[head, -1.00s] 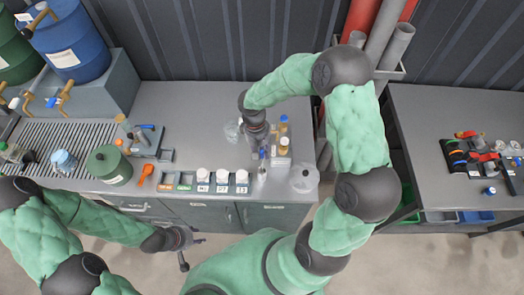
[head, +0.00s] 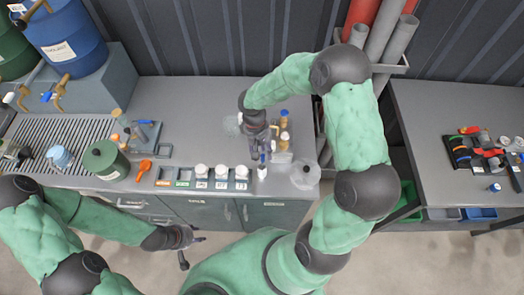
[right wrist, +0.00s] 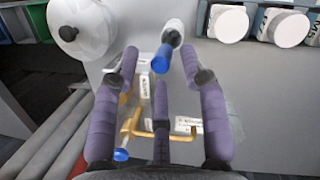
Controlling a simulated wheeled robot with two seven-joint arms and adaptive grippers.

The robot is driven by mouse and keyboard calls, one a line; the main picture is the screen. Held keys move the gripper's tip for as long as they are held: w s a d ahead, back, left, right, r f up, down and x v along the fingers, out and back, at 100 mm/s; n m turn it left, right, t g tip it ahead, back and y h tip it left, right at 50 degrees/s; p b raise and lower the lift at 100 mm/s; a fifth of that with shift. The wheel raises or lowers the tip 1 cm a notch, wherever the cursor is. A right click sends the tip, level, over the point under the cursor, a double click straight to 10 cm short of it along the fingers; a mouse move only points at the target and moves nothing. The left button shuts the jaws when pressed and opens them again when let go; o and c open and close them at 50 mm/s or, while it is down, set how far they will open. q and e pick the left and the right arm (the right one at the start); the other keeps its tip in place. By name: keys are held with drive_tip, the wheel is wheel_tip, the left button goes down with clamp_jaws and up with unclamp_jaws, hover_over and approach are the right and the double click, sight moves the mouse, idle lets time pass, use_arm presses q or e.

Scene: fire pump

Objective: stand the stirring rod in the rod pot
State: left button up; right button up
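A small white pot (head: 262,172) stands near the front edge of the grey bench. A blue-ended rod (head: 263,157) shows just above it. In the right wrist view the blue end (right wrist: 162,57) points toward the camera, and its pale shaft meets the white pot (right wrist: 172,32); I take these as the stirring rod and rod pot. My right gripper (head: 259,150) is just behind the pot, its purple fingers (right wrist: 158,80) spread, with the blue end beyond the fingertips and not gripped. My left gripper (head: 190,240) hangs low in front of the bench; its finger state is unclear.
A brass-coloured hooked holder (right wrist: 135,130) and another blue-tipped piece (right wrist: 121,155) lie under my right fingers. White-lidded jars (head: 221,172) line the front left.

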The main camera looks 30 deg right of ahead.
drive_tip(key=shift+r, duration=0.1)
drive_tip(key=v, duration=1.1)
drive_tip(key=shift+w+r, duration=0.15)
drive_tip(key=shift+r, duration=0.25)
drive_tip(key=shift+f, duration=0.1)
idle(0.5)
